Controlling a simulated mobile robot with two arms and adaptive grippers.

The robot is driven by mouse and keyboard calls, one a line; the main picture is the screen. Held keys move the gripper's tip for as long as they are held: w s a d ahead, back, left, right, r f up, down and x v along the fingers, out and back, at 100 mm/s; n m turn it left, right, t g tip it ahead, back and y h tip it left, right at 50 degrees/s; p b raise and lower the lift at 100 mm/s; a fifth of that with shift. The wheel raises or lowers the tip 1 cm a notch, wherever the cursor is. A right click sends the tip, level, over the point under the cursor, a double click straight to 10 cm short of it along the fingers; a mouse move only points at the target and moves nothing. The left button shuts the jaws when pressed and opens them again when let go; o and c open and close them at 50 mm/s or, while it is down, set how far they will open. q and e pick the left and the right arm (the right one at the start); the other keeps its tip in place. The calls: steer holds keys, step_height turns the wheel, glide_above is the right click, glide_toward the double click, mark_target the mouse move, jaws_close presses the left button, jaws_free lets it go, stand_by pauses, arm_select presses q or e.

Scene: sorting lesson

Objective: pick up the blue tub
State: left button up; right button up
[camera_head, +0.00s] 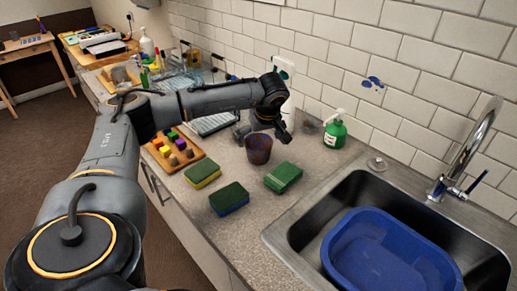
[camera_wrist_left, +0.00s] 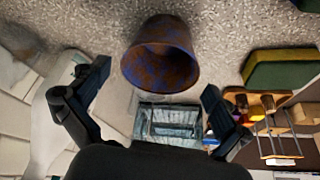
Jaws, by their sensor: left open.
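A large blue plastic tub (camera_head: 392,255) sits in the metal sink at the lower right of the head view; nothing touches it. A small mottled blue-and-brown tub or cup (camera_head: 259,149) stands upright on the counter left of the sink. My left gripper (camera_head: 264,132) is open and empty, just behind and above this small cup. In the left wrist view the cup (camera_wrist_left: 160,55) shows ahead of the gap between the open fingers (camera_wrist_left: 155,80), apart from them. My right gripper is not in view.
Sponges (camera_head: 284,177) lie on the counter in front of the cup. A green spray bottle (camera_head: 335,129) stands near the wall. A wooden tray (camera_head: 164,165) with coloured blocks is at the left. The tap (camera_head: 462,160) rises behind the sink (camera_head: 290,240).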

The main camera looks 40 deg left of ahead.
arm_select(q)
steer(key=shift+x, duration=1.1)
steer(key=c, duration=0.7)
steer(key=shift+r, duration=0.15)
